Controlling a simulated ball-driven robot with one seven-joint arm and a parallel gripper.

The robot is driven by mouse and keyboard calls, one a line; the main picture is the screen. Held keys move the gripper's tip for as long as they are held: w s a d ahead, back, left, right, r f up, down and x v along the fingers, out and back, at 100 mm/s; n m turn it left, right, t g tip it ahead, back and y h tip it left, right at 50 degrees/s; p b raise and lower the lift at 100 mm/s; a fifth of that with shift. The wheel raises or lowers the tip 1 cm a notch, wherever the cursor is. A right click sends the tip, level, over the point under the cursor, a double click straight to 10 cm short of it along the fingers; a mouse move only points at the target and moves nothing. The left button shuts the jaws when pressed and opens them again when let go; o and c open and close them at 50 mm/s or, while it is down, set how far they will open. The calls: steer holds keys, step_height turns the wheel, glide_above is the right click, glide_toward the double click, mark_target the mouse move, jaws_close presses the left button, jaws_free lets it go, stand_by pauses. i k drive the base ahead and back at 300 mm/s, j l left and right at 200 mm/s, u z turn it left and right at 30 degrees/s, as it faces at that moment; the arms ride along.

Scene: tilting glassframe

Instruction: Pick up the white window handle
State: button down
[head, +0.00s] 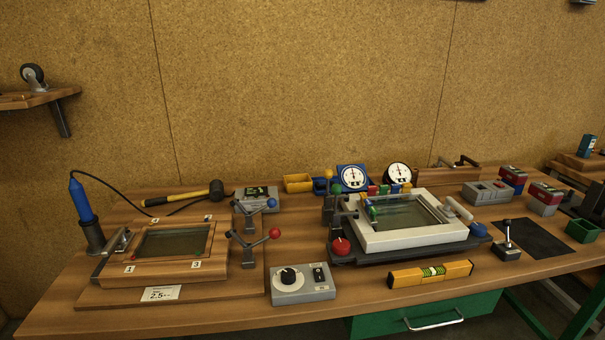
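The white window handle (458,208) is a pale, slanted lever at the right side of a white window frame (420,239). It appears to be at the frame's upper right; whether it is attached or just lying there I cannot tell. The white frame lies tilted slightly on a dark base (343,258) and holds a greenish glass pane (405,214). My gripper is not in view.
A wooden frame (120,270) with a pane stands at left beside a blue-handled tool (81,200). A yellow spirit level (430,274) and a grey control box (302,284) lie in front. Grey-red blocks (544,198) and a joystick (507,250) stand right of the handle.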

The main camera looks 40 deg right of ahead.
mark_target(445, 209)
steer(key=z, duration=1.3)
